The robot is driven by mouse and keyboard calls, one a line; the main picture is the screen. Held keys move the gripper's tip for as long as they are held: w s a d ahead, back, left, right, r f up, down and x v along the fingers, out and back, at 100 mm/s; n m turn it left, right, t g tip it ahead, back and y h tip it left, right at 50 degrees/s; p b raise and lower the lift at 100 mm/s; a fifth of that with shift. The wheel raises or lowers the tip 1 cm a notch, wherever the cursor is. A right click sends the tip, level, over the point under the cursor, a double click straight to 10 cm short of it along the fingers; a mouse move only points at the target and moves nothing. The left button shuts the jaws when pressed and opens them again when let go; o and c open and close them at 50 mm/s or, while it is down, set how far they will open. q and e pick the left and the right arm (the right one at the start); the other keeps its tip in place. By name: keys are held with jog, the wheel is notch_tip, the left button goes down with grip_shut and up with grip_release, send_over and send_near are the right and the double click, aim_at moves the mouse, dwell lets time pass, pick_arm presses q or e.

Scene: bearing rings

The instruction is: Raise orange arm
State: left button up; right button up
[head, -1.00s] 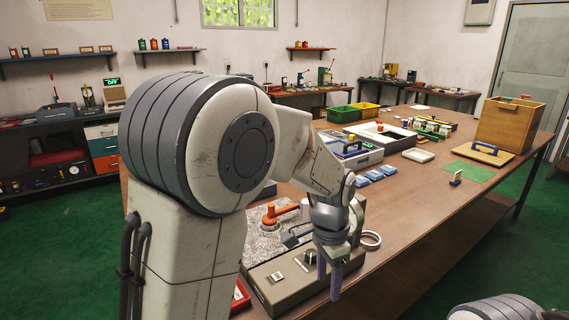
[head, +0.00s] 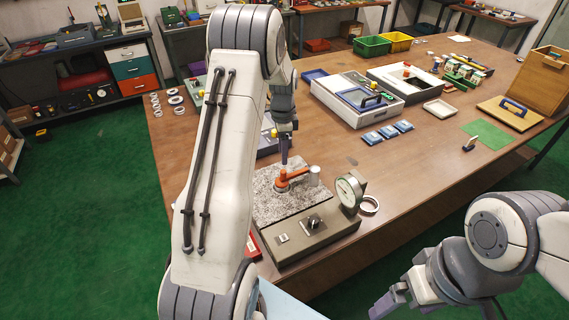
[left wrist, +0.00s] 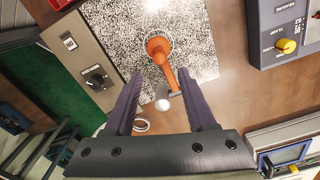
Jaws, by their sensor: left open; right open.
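The orange arm (head: 292,177) sits low over a speckled granite plate (head: 265,205) on a grey gauge base (head: 320,232). In the left wrist view the orange arm (left wrist: 160,50) has a round hub, and its lever runs toward the space between my fingers, near a pale round post top (left wrist: 162,104). My left gripper (head: 285,150) points down at the back of the plate, open; in the wrist view its fingers (left wrist: 160,88) stand either side of the lever's end, apart from it. My right gripper (head: 388,303) is open and empty, off the table's front edge.
A dial gauge (head: 349,190) stands at the base's right, with a bearing ring (head: 369,204) beside it. Blue packs (head: 387,132), a grey tray box (head: 355,105) and a wooden box (head: 545,75) lie further right. Several rings (head: 176,102) lie far left.

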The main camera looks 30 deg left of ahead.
aim_at(283, 170)
pick_arm(q)
notch_tip(283, 170, down, 8)
jog(key=shift+r+p, duration=0.15)
jog(key=shift+p, duration=0.6)
grip_shut()
dwell(0.9)
